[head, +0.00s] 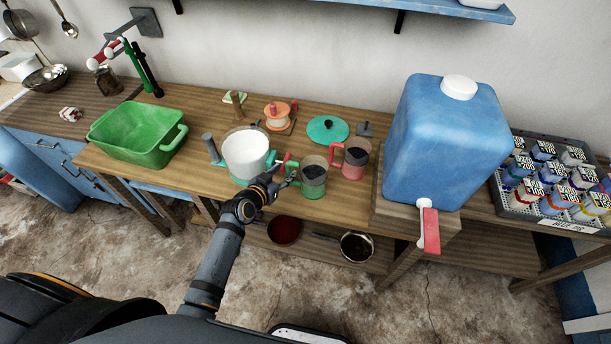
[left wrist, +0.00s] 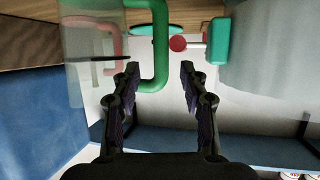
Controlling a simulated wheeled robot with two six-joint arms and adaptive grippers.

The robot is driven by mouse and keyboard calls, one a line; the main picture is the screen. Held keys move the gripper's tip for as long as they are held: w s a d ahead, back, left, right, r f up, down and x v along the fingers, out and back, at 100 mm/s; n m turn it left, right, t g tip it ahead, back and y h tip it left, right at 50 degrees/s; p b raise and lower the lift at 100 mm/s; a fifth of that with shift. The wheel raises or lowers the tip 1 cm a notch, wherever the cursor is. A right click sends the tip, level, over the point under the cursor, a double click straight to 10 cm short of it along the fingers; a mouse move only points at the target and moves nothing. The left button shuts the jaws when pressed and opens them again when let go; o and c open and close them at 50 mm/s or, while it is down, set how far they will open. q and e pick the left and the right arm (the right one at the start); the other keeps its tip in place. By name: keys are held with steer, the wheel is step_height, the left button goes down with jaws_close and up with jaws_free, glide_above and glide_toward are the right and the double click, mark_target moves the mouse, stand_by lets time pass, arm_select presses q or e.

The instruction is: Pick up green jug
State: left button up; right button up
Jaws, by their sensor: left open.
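The green jug (head: 313,181), clear-walled with a green handle and dark contents, stands upright near the front edge of the wooden table in the head view. My left gripper (head: 283,182) is just left of it, on its handle side. In the left wrist view the jug's clear wall (left wrist: 88,75) fills the left. Its green handle (left wrist: 161,45) shows between the open fingers of my left gripper (left wrist: 159,72). I cannot tell whether the fingers touch the handle. My right gripper is in neither view.
A white tub (head: 246,153) stands close left of the gripper. A pink jug (head: 355,161) is behind and right of the green jug. A big blue canister (head: 440,140) stands further right, a green basin (head: 135,130) at left. A teal disc (head: 327,130) lies behind.

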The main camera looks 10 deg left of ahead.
arm_select(q)
steer(key=shift+x, duration=0.9)
steer(key=shift+s+a, duration=0.1)
steer(key=shift+s, duration=0.05)
steer(key=shift+c, duration=1.2)
jaws_close()
